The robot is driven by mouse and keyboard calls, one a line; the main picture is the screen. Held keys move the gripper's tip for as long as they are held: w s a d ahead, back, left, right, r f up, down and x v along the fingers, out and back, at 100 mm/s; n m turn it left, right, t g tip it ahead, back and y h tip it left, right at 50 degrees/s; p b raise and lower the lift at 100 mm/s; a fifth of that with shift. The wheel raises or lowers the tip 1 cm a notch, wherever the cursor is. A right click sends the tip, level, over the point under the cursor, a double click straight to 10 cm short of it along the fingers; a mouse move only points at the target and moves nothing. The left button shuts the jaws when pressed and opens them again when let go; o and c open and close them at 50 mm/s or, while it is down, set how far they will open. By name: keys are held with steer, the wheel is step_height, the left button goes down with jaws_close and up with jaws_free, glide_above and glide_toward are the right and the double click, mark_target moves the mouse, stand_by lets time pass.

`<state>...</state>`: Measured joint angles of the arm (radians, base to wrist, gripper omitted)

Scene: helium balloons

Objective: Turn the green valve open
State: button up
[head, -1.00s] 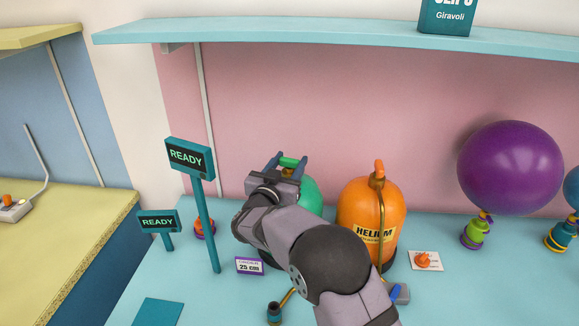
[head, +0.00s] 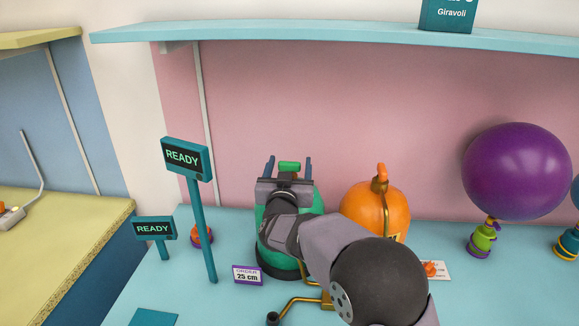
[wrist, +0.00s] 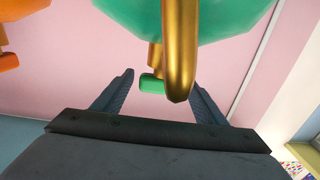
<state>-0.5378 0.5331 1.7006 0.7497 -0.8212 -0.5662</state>
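The green valve (head: 289,166) is a small green handle on top of the green helium tank (head: 264,256). My gripper (head: 289,162) is open, with one finger on each side of the valve in the head view. In the wrist view the valve (wrist: 152,85) lies between the two fingers of my gripper (wrist: 163,80), closer to the left one, with gaps on both sides. A gold pipe (wrist: 180,60) curves down beside it. The green tank (wrist: 220,15) fills the top of the wrist view. My arm hides much of the tank in the head view.
An orange helium tank (head: 374,213) stands close on the right, partly behind my arm. A READY sign on a post (head: 203,230) and a 25 cm card (head: 248,275) are at the left. A purple balloon (head: 516,171) is at the right. A shelf (head: 330,37) runs above.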

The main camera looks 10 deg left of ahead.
steer(key=shift+f, duration=0.1)
steer(key=shift+s+b, duration=0.45)
steer(key=shift+s, duration=0.35)
steer(key=shift+s+b, duration=1)
steer(key=shift+s, duration=1.9)
